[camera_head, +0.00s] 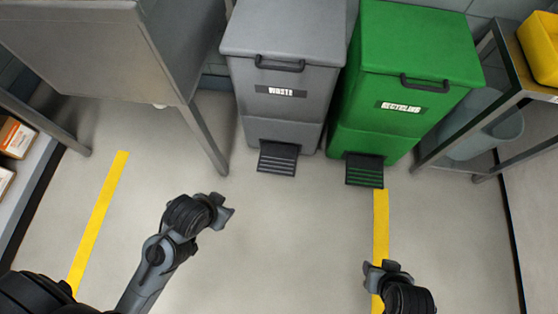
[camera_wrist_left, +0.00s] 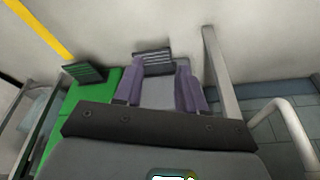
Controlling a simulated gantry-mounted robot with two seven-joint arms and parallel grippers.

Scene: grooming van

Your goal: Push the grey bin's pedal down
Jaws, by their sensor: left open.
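The grey bin (camera_head: 280,100), labelled WASTE, stands at the back centre with its lid shut. Its black ribbed pedal (camera_head: 277,158) sticks out at the bottom front and looks raised. My left gripper (camera_head: 226,210) is over the floor, in front of and left of the pedal, not touching it. In the left wrist view, the left gripper (camera_wrist_left: 158,82) is open and empty, and the pedal (camera_wrist_left: 153,62) shows beyond and between its fingertips. My right gripper (camera_head: 376,270) is at the lower right, far from the grey bin; its jaws are unclear.
A green RECYCLING bin (camera_head: 400,80) with its own black pedal (camera_head: 364,170) stands right of the grey bin. A grey table (camera_head: 75,45) has a leg (camera_head: 207,140) just left of the grey bin. A shelf unit (camera_head: 490,95) stands at right. The floor before the pedals is clear.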

